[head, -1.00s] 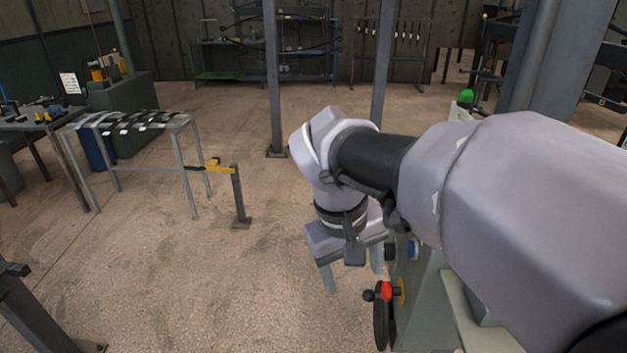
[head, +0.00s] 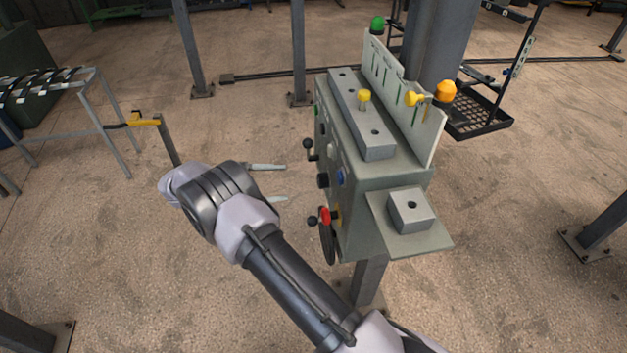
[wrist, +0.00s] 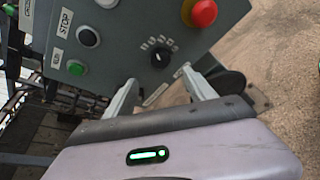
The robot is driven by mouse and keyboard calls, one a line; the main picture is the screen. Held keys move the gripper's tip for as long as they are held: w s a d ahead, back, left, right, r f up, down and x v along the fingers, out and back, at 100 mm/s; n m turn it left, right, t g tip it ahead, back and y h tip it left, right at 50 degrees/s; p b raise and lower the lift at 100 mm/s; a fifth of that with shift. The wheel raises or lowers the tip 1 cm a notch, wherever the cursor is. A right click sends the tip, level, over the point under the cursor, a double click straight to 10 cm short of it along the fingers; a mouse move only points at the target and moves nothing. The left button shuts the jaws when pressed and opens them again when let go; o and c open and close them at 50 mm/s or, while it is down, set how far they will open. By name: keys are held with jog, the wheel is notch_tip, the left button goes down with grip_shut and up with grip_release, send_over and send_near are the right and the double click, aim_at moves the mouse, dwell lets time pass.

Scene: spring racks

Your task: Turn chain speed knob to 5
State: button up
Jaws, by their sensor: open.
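In the wrist view, a round black knob (wrist: 161,57) with a ring of white marks sits on a grey panel (wrist: 115,18). Its pointer setting is too small to read. My gripper (wrist: 159,76) is open, its fingertips spread to either side below the knob in the picture, with nothing between them. In the head view, my gripper (head: 284,183) points right at the grey-green machine (head: 385,172). A gap shows between its fingertips and the black knobs on the machine's left face.
A red button (wrist: 203,12), a black button (wrist: 88,37) by a STOP label and a green button (wrist: 76,68) are near the knob. A handwheel (head: 327,244) hangs low on the machine's side. Open floor lies left of the machine.

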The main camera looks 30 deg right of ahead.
aim_at(318, 181)
jog(key=b+x, duration=0.1)
jog(key=x, duration=1)
jog(key=shift+d, duration=0.2)
jog(key=c, duration=1.4)
